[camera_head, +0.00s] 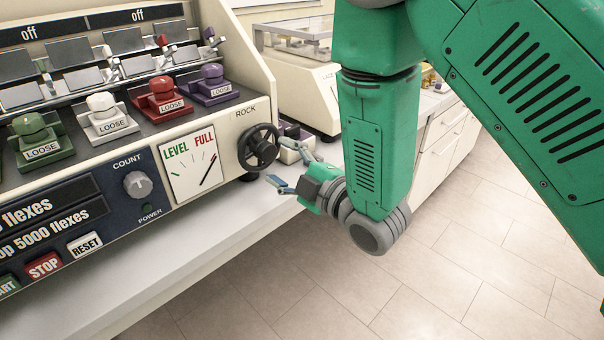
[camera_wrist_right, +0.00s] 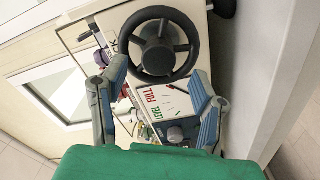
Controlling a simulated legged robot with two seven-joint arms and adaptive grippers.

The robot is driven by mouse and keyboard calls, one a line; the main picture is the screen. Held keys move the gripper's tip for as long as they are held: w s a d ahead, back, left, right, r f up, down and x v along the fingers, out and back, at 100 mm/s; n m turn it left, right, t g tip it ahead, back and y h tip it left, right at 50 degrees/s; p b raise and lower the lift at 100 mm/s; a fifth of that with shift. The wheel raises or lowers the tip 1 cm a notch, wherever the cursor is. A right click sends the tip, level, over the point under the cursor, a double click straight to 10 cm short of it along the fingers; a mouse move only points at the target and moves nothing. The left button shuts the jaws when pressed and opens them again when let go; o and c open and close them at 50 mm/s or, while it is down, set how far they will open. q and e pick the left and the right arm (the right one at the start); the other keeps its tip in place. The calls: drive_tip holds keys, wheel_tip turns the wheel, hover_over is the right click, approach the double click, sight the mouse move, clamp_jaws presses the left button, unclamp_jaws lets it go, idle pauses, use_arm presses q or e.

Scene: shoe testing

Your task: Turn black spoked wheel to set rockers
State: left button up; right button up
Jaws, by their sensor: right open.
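The black spoked wheel (camera_head: 258,148) is mounted on the cream front panel of the machine, under the word ROCK. It also shows near the top of the right wrist view (camera_wrist_right: 158,45). My right gripper (camera_head: 281,165) is open just to the right of the wheel, its fingers toward it. In the right wrist view its two blue-grey fingers (camera_wrist_right: 156,72) are spread, with the wheel ahead between and beyond the tips. I see no clear contact. The LEVEL/FULL gauge (camera_head: 190,165) beside the wheel has a dark needle leaning up and right, toward the FULL side. My left gripper is out of view.
Green, white, red and purple clamps (camera_head: 163,97) labelled LOOSE stand on the machine's deck. A dark knob (camera_head: 137,185) and the RESET (camera_head: 84,244) and STOP (camera_head: 44,265) buttons sit left of the gauge. The white bench edge (camera_head: 200,245) runs below. Tiled floor lies open at right.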

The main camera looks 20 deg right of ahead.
drive_tip(key=v, duration=0.7)
drive_tip(key=shift+s, duration=0.25)
drive_tip(key=s+d+f+m+g+h, duration=0.2)
drive_tip(key=s+f+m+g, duration=0.15)
drive_tip(key=f, duration=0.65)
drive_tip(key=s+d+f+m+g+h, duration=0.3)
drive_tip(key=f+m+g, duration=0.15)
drive_tip(key=f, duration=0.55)
drive_tip(key=s+d+f+m+g, duration=0.1)
drive_tip(key=s+f+m+g, duration=0.3)
drive_tip(key=s, duration=0.5)
drive_tip(key=s+d+f+m+g+h, duration=0.1)
drive_tip(key=s+f+m+g, duration=0.2)
drive_tip(key=s+f, duration=0.4)
drive_tip(key=shift+s+d+f+m+g, duration=0.2)
drive_tip(key=shift+s+m+g, duration=0.2)
drive_tip(key=shift+s+g, duration=0.5)
